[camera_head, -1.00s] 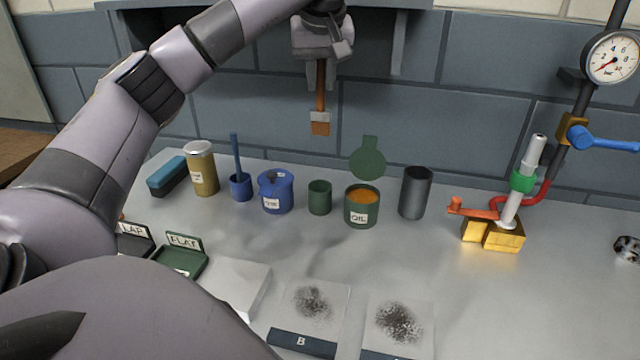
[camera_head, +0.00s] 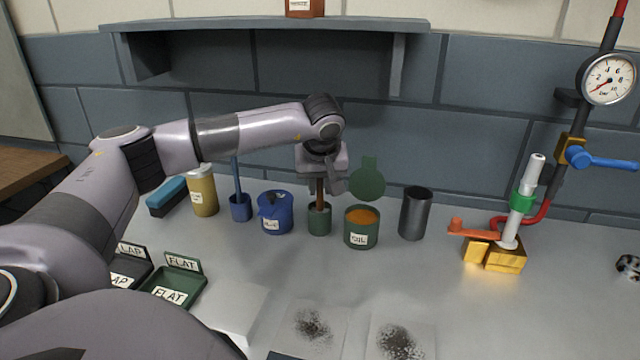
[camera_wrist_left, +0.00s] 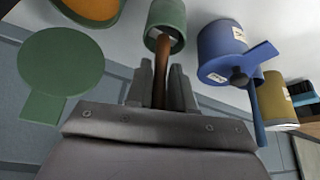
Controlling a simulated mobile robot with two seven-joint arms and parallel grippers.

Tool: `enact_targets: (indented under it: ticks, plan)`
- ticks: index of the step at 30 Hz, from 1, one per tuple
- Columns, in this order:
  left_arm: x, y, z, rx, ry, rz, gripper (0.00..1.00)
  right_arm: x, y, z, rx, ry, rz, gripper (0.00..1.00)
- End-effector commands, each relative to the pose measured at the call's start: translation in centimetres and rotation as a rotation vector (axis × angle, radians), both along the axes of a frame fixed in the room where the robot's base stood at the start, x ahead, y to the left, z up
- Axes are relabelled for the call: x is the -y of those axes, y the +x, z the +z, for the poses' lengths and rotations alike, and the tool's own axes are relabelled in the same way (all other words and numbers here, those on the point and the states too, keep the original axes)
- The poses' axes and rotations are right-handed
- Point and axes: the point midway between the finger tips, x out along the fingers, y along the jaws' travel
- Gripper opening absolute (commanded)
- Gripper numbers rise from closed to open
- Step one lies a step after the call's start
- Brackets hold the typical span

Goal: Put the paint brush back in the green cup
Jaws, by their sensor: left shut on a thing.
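The paint brush (camera_head: 319,193) hangs upright from my left gripper (camera_head: 321,178), which is shut on its brown handle. The brush's lower end is inside the mouth of the small green cup (camera_head: 319,223), so its bristles are hidden. Whether they touch the cup's bottom cannot be seen. In the left wrist view the handle (camera_wrist_left: 167,55) runs from between the fingers (camera_wrist_left: 161,80) into the green cup (camera_wrist_left: 166,14). The cup stands upright on the grey table. My right gripper is not in view.
A blue lidded pot (camera_head: 275,215) stands left of the cup. Close on the right is a green tin of orange stuff (camera_head: 361,237) with its round lid (camera_head: 367,178) raised behind. A dark cylinder (camera_head: 414,215) stands further right. A shelf (camera_head: 262,23) hangs above.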

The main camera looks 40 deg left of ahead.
Motion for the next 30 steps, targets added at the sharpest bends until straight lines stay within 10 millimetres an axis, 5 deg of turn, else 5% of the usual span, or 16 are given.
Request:
enact_targets:
  ticks: [8, 9, 11, 22, 30]
  plan:
    - [0.0, 0.0, -0.1, 0.002, 0.000, 0.001, 0.00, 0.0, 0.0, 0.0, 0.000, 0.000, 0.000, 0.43]
    - [0.0, 0.0, -0.1, 0.001, 0.000, 0.001, 0.35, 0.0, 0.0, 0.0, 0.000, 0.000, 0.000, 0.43]
    - [0.0, 0.0, -0.1, 0.001, 0.000, 0.001, 0.48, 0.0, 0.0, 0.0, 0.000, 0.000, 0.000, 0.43]
    - [0.2, -0.1, 0.4, 0.002, 0.001, 0.001, 0.48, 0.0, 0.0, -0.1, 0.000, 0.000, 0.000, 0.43]
    - [1.7, -1.5, 5.0, 0.006, 0.000, -0.001, 0.48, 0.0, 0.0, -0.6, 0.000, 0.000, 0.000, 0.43]
